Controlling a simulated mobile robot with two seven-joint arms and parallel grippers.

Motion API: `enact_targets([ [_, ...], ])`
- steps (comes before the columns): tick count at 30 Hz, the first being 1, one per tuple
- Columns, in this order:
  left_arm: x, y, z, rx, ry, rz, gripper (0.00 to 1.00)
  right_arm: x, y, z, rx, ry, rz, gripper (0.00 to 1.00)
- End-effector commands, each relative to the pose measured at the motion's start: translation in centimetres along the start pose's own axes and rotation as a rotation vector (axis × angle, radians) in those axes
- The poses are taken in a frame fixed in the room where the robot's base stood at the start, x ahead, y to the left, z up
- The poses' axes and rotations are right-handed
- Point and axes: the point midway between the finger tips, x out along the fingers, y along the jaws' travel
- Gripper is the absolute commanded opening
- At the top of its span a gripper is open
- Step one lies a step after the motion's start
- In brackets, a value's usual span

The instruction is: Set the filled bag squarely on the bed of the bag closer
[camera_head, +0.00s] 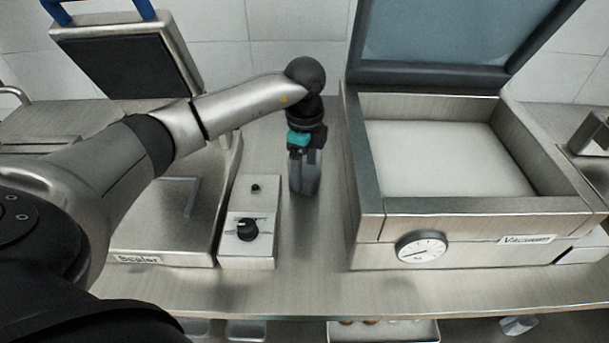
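The bag closer, labelled "Sealer", stands at the left with its black-padded lid (130,62) raised by a blue handle. Its steel bed (165,238) is partly hidden behind my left arm. My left gripper (305,182) points down over the counter, between the sealer's control box and the vacuum machine, to the right of the bed. Its grey fingers are close together, and I cannot tell whether anything is between them. I cannot make out a filled bag anywhere. My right gripper is not in view.
The control box (248,215) with a black knob stands beside the sealer. The vacuum machine (370,228), lid open over an empty-looking white chamber, fills the right. The steel counter (310,270) is bare in front. A tray (390,333) with small items sits below its edge.

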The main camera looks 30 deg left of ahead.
Motion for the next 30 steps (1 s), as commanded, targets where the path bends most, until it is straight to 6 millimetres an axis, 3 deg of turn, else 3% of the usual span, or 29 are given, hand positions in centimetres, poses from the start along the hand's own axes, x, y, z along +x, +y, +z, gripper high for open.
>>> enact_targets([
  [2,0.0,0.0,0.0,0.000,0.000,0.000,0.67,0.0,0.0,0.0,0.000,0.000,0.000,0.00],
  [20,-0.1,-0.1,0.0,-0.001,0.000,-0.002,0.00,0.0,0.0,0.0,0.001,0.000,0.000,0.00],
  [30,-1.1,-0.1,0.0,-0.002,0.000,-0.002,0.00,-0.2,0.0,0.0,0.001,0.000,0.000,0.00],
])
